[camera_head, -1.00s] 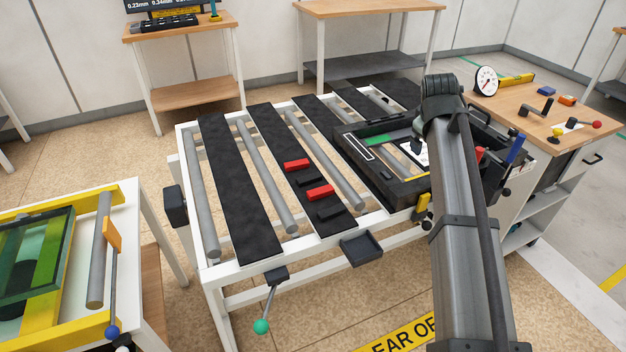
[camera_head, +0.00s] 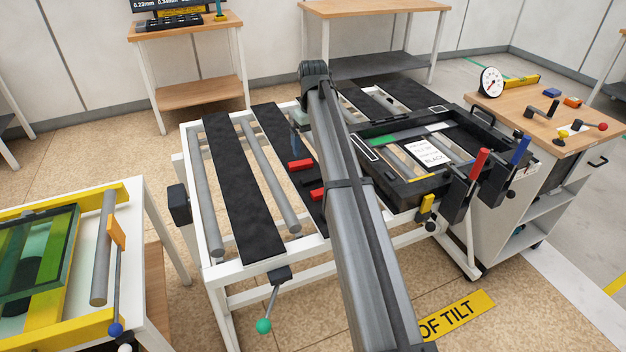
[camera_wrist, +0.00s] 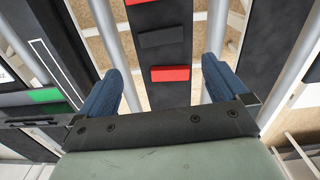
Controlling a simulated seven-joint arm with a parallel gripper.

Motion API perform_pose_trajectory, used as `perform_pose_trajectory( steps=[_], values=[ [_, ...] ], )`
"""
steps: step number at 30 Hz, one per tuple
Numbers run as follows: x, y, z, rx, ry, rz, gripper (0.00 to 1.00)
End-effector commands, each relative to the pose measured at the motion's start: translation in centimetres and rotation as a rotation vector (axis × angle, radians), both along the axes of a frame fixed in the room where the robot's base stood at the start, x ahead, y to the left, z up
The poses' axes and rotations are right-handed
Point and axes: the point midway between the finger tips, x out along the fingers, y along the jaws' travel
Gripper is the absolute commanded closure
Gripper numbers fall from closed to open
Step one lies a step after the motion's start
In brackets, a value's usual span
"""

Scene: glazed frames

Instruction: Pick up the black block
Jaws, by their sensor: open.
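In the wrist view a black block (camera_wrist: 162,37) lies on a dark strip between two red blocks, ahead of my gripper (camera_wrist: 160,83). The nearer red block (camera_wrist: 170,73) lies between the lines of my blue fingers. My gripper is open, with nothing between its fingers, and appears above the strip. In the head view the two red blocks show at the left edge of my arm, the farther one (camera_head: 300,165) and the nearer one (camera_head: 317,194).
A black frame (camera_head: 385,190) with a white label lies on the rack to the right of my arm. Red and blue upright handles (camera_head: 479,163) stand at its right corner. Grey rollers (camera_head: 268,180) run beside the strips. The left dark strip (camera_head: 240,190) is bare.

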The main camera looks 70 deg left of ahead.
Motion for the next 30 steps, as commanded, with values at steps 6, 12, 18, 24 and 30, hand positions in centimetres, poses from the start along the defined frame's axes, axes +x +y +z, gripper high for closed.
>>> perform_pose_trajectory(
  steps=[6, 12, 18, 24, 30],
  values=[
    [0.0, -0.1, -4.0, -0.001, 0.0, 0.0, 0.0],
    [0.0, -0.1, -5.7, 0.001, -0.001, 0.0, 0.0],
    [0.0, -0.4, -6.9, 0.0, 0.0, 0.0, 0.0],
    [-0.2, -1.0, -9.3, 0.0, 0.0, 0.0, 0.0],
    [-0.2, -0.9, -11.0, 0.002, -0.001, -0.001, 0.0]
  ],
)
